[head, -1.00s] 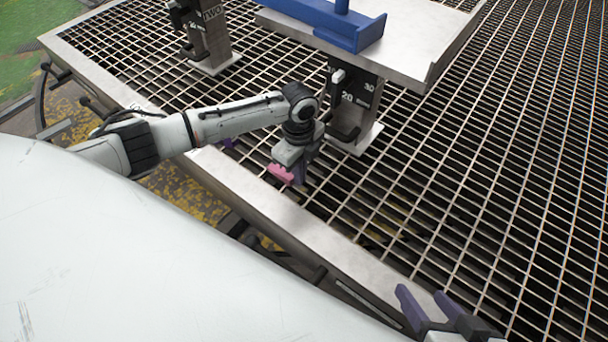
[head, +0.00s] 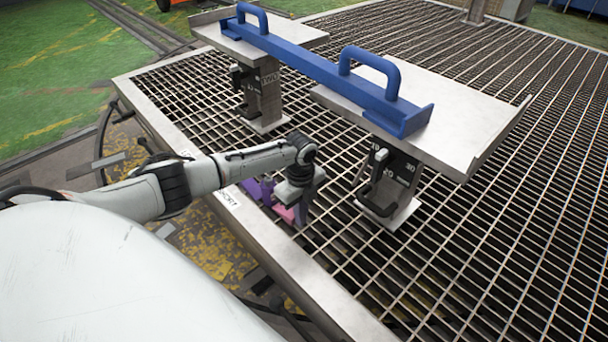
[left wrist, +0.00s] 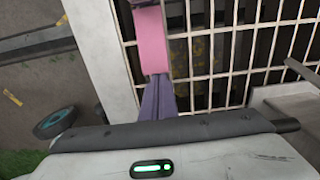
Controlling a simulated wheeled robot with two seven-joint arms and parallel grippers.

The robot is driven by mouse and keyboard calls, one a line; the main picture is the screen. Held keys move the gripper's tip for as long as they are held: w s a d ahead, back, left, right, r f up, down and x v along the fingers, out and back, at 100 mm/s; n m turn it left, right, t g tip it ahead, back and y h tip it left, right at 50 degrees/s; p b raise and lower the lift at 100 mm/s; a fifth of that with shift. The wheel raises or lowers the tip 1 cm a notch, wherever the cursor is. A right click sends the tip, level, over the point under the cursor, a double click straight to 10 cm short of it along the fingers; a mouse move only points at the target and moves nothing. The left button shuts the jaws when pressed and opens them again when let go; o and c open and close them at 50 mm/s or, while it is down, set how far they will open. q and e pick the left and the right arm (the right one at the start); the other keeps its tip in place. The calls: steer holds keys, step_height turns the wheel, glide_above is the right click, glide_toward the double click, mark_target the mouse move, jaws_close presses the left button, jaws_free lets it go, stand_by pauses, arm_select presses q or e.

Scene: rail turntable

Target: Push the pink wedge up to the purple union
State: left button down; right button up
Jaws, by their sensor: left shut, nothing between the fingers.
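The pink wedge (head: 284,213) lies on the grating near its light metal border, just left of my left gripper (head: 301,216). In the left wrist view the pink wedge (left wrist: 152,42) is directly beyond the shut purple fingers (left wrist: 157,98), which appear to meet its near end. The purple union (head: 258,190) lies up and left of the wedge in the head view. A sliver of purple (left wrist: 144,3) shows at the wedge's far end in the left wrist view; I cannot tell whether the two touch. My left gripper is shut and empty. My right gripper is out of view.
A blue bar with two handles (head: 310,66) spans two metal plates on posts. The nearer post (head: 388,185) stands on the grating right of my left gripper. Open grating lies to the right and front; the metal border (head: 270,254) runs along the left.

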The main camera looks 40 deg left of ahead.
arm_select(q)
steer(key=d+p, duration=0.1)
steer(key=d+r+p, duration=0.1)
steer(key=d+p, duration=0.1)
steer(key=d, duration=0.1)
steer(key=shift+s+r, duration=0.15)
steer(key=shift+s, duration=0.15)
step_height(320, 180, up, 9)
steer(key=p, duration=0.3)
steer(key=shift+a, duration=0.15)
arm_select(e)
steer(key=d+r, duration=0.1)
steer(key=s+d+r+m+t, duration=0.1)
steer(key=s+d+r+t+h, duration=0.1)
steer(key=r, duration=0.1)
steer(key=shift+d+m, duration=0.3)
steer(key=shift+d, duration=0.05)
